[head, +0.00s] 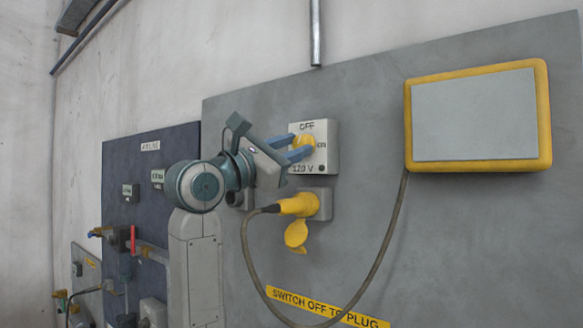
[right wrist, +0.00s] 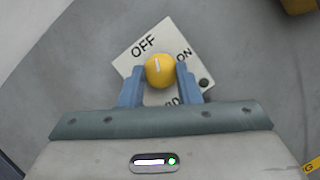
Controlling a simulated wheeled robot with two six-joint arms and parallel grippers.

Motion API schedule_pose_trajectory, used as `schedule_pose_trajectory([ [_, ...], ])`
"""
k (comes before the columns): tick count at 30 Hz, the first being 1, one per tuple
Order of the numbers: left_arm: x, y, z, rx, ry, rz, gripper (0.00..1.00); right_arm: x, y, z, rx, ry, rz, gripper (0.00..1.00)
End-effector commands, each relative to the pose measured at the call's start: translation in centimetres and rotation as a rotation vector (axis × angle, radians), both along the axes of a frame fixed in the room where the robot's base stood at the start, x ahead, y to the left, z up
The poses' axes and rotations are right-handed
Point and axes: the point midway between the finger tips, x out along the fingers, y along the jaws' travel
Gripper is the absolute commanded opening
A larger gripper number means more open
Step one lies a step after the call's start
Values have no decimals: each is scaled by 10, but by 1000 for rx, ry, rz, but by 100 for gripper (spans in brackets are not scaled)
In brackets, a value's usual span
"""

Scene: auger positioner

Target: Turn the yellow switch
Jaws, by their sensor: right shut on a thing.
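The yellow switch (head: 308,140) is a round knob on a light switch box (head: 327,160) marked OFF, ON and 120 V, fixed to the grey wall panel. My right gripper (head: 303,146) reaches it from the left, with its blue fingers shut on the knob, one on each side. In the right wrist view the knob (right wrist: 160,72) sits between the fingertips, and a white line on it points roughly toward the picture's top, between the OFF and ON labels. The box looks tilted there. My left gripper is not in view.
A yellow plug (head: 298,204) sits in a socket (head: 325,206) just below the switch box. Its grey cable (head: 378,262) loops down and up to a yellow-framed panel (head: 547,120) at the right.

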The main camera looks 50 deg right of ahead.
Motion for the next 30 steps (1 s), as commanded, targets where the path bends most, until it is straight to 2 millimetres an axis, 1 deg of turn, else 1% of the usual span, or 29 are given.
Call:
schedule_pose_trajectory([
  [1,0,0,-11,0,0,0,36,1,0,-4,1,-43,0,7],
  [3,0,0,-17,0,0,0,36,1,0,-3,7,-109,-1,7],
  [12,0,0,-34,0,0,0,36,2,0,2,30,-393,0,7],
  [19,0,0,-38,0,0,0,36,3,0,5,47,-610,1,7],
  [30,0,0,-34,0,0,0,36,4,0,8,72,-934,2,7],
])
